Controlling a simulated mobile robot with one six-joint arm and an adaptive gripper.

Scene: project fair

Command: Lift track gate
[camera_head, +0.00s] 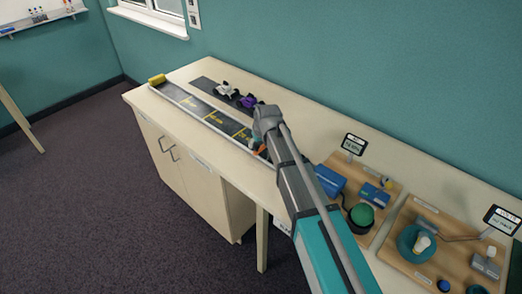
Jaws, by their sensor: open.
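A long dark track (205,113) with yellow markings lies along the front of the pale bench top. My arm reaches over its right end. My gripper (259,143) is low there, mostly hidden by my wrist, and its fingers are hard to make out. A small orange piece (262,150) shows beside it at the right end of the track. I cannot tell whether this is part of the track gate or whether my gripper touches it. The gate is otherwise hidden behind my arm.
A white toy car (226,89) and a purple one (247,101) stand on a dark strip behind the track. A yellow block (157,79) is at the track's left end. Wooden boards with devices (362,213) crowd the bench's right side. The wall runs close behind.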

